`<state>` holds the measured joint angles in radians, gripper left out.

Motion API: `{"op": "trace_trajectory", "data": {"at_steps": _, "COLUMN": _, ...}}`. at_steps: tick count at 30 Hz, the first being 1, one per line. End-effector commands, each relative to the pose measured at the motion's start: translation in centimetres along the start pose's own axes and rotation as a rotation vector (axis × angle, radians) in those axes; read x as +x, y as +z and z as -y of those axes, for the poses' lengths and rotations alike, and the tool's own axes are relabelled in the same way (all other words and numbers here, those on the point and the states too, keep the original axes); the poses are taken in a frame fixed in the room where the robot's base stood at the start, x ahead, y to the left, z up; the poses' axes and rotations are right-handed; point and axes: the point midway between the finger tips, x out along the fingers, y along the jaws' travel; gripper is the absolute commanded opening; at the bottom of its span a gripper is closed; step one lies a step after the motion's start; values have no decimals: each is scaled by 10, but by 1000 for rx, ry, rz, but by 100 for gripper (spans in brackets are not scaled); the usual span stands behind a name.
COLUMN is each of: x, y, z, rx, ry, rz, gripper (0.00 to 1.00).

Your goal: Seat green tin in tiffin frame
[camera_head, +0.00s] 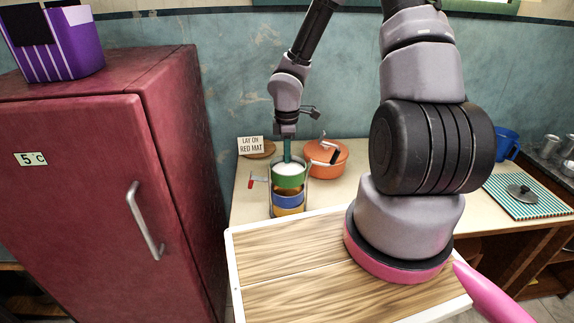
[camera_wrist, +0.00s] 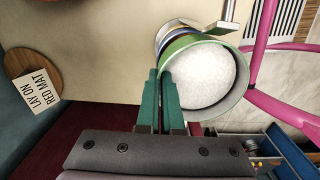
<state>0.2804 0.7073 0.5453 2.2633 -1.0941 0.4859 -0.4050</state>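The green tin (camera_head: 289,181), filled with something white, is above the tiffin stack in the head view. My gripper (camera_head: 287,152) points down at its rim. In the wrist view the teal fingers (camera_wrist: 160,98) are close together on the left wall of the green tin (camera_wrist: 235,92), one inside and one outside. A blue tin (camera_head: 288,201) and a yellow tin (camera_head: 287,212) stand below in the tiffin frame (camera_head: 271,195). A brownish-orange band shows between green and blue, so the green tin appears raised above the blue one. The frame's far side is partly hidden.
An orange pot (camera_head: 326,160) stands close behind right of the stack. A sign reading "lay on red mat" (camera_head: 250,146) is behind left. A red fridge (camera_head: 100,170) stands left, and a wooden-topped surface (camera_head: 290,260) is in front.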

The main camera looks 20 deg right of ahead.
Motion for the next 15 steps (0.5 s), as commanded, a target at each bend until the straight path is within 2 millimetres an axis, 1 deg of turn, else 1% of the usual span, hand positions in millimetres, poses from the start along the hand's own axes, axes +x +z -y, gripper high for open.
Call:
{"op": "trace_trajectory", "data": {"at_steps": 1, "x": 9, "y": -1, "z": 1, "rx": -3, "ry": -4, "rz": 1, "gripper": 0}}
{"op": "trace_trajectory", "data": {"at_steps": 3, "x": 19, "y": 0, "z": 1, "rx": -2, "ry": -3, "rz": 1, "gripper": 0}}
{"op": "trace_trajectory", "data": {"at_steps": 6, "x": 27, "y": 0, "z": 1, "rx": -1, "ry": -2, "rz": 0, "gripper": 0}}
{"op": "trace_trajectory", "data": {"at_steps": 15, "x": 28, "y": 0, "z": 0, "rx": 1, "ry": 0, "rz": 0, "gripper": 0}}
